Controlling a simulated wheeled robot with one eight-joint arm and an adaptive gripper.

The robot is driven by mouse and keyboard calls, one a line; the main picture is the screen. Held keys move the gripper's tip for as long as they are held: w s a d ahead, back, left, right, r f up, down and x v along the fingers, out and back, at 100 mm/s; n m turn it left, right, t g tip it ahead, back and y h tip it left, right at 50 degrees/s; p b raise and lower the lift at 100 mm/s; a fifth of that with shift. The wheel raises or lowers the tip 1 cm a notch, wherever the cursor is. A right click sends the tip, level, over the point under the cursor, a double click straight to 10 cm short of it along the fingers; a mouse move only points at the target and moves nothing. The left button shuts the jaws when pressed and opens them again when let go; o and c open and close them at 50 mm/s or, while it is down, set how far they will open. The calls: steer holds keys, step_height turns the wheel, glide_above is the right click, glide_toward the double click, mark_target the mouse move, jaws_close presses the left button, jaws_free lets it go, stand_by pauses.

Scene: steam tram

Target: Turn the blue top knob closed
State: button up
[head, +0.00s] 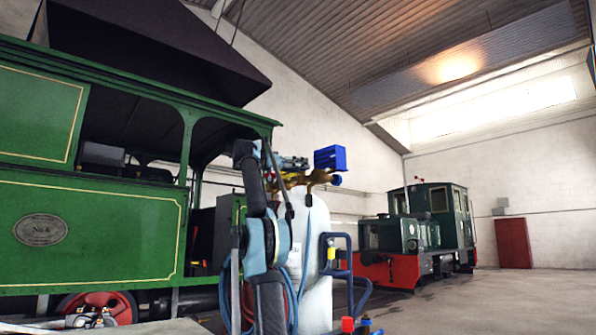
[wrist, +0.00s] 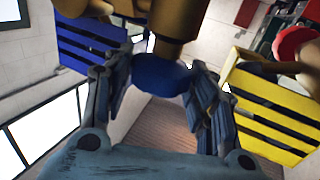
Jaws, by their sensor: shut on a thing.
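The blue top knob (wrist: 160,76) shows in the wrist view at the end of a brass stem (wrist: 172,30). My gripper (wrist: 162,84) has one finger on each side of the knob and is shut on it. The fingers hide the knob's side edges. In the head view my gripper (head: 290,163) is beside the brass valve fitting (head: 318,177) on top of a white cylinder (head: 317,265). The knob cannot be made out clearly there, as my arm and gripper cover part of the fitting.
A blue ribbed block (wrist: 92,45) and a yellow ribbed block (wrist: 268,105) flank the fitting; a red knob (wrist: 296,42) is near the yellow one. A blue-framed cart handle (head: 340,236) stands by the cylinder. A green tram (head: 90,225) is left, a locomotive (head: 420,235) behind.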

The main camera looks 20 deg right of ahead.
steer(key=shift+w, duration=0.1)
steer(key=o, duration=0.8)
steer(key=shift+a, duration=0.2)
steer(key=a, duration=1.1)
steer(key=shift+w+a+f, duration=0.1)
steer(key=shift+w+a, duration=0.2)
steer(key=shift+a, duration=0.1)
steer(key=shift+o, duration=0.2)
